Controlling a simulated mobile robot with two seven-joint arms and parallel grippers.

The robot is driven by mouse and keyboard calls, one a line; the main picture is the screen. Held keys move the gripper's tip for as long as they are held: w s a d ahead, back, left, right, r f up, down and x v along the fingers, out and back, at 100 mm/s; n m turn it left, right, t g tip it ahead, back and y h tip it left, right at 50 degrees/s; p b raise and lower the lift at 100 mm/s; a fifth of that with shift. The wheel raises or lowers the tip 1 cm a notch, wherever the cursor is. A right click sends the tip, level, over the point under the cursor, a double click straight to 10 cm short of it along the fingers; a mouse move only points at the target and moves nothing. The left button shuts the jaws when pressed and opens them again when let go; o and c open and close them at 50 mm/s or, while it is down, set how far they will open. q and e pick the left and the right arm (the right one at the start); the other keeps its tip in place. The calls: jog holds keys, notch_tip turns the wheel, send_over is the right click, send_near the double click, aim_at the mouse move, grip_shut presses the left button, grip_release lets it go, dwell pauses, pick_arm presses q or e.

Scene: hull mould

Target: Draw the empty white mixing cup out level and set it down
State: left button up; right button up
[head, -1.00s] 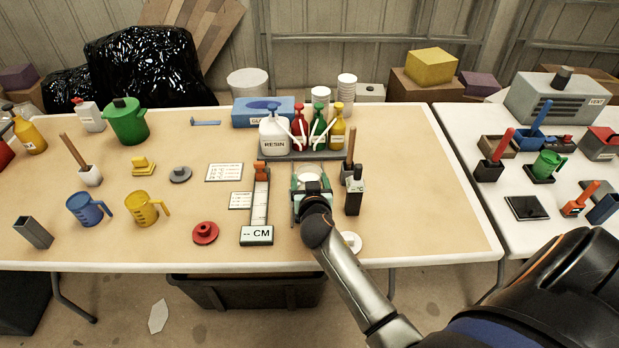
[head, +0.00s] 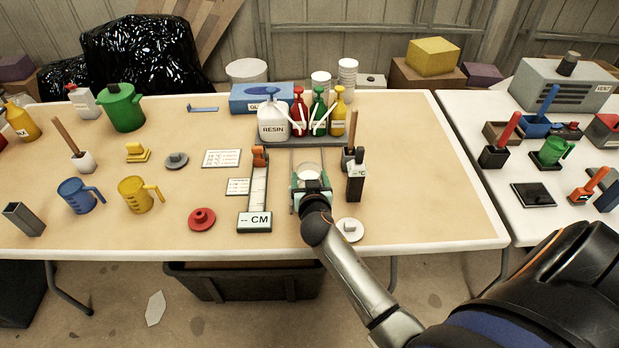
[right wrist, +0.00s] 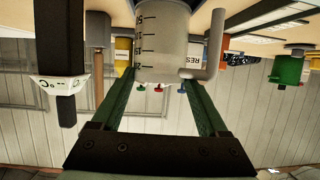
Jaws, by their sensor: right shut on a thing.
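The white mixing cup (head: 308,172) is between the fingers of my right gripper (head: 311,188), in front of the resin bottle. In the right wrist view, which is upside down, the cup (right wrist: 162,45) shows dark graduation marks and a side handle. The green fingers of my right gripper (right wrist: 152,90) lie on either side of it, shut on it. The cup looks about level. Its inside is hard to make out, and I cannot tell whether its base touches the table. My left gripper is not in view.
A dark upright °C device (head: 355,183) stands close right of the gripper, and a CM scale (head: 255,222) stands left. A white lid-like disc (head: 349,229) lies front right. Pump bottles (head: 272,120) stand behind on a tray. The right part of the table (head: 430,190) is clear.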

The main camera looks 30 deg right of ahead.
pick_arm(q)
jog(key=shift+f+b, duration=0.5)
pick_arm(e)
jog(key=shift+f, duration=0.45)
jog(key=o, duration=1.4)
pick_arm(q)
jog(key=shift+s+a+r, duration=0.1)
